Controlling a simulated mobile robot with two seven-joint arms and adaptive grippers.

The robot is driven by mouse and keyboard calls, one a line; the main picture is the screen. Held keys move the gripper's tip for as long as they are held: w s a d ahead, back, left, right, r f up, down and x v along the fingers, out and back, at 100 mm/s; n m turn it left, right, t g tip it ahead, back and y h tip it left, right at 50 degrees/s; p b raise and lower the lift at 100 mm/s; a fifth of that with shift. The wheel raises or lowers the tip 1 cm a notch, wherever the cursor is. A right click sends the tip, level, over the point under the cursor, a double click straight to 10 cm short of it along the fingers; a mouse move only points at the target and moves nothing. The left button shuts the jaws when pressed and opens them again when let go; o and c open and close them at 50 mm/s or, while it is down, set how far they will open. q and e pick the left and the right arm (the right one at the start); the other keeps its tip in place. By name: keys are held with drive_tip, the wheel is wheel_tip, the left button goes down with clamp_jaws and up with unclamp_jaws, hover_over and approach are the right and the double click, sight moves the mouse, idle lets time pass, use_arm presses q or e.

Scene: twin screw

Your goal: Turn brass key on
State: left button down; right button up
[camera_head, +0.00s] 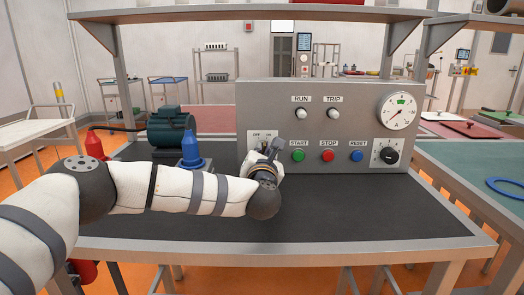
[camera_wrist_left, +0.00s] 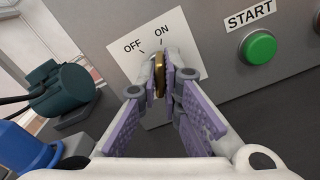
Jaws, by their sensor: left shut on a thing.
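The brass key (camera_wrist_left: 159,76) sits in a white switch plate (camera_wrist_left: 178,50) marked OFF and ON, on the front of a grey control box (camera_head: 240,112). My left gripper (camera_wrist_left: 160,82) is shut on the key, with a purple-padded finger on each side. The key's edge faces the camera and its upper end lies below the ON mark; its exact turn angle is hard to tell. In the head view my left gripper (camera_head: 272,146) reaches the plate (camera_head: 257,136) and hides the key. My right gripper is out of view.
Green START (camera_head: 298,156), red STOP (camera_head: 328,156) and blue RESET (camera_head: 357,156) buttons sit right of the plate. A black dial (camera_head: 388,156) is farther right. A green motor (camera_head: 172,130) and a blue bottle-shaped thing (camera_head: 192,148) stand left. The dark bench front (camera_head: 370,208) is clear.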

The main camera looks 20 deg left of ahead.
use_arm(q)
drive_tip(key=shift+f+m, duration=0.1)
drive_tip(key=shift+m, duration=0.3)
drive_tip(key=c, duration=1.8)
unclamp_jaws()
drive_tip(key=shift+o, duration=0.2)
drive_tip(key=v, duration=1.2)
drive_tip(key=shift+s, duration=0.1)
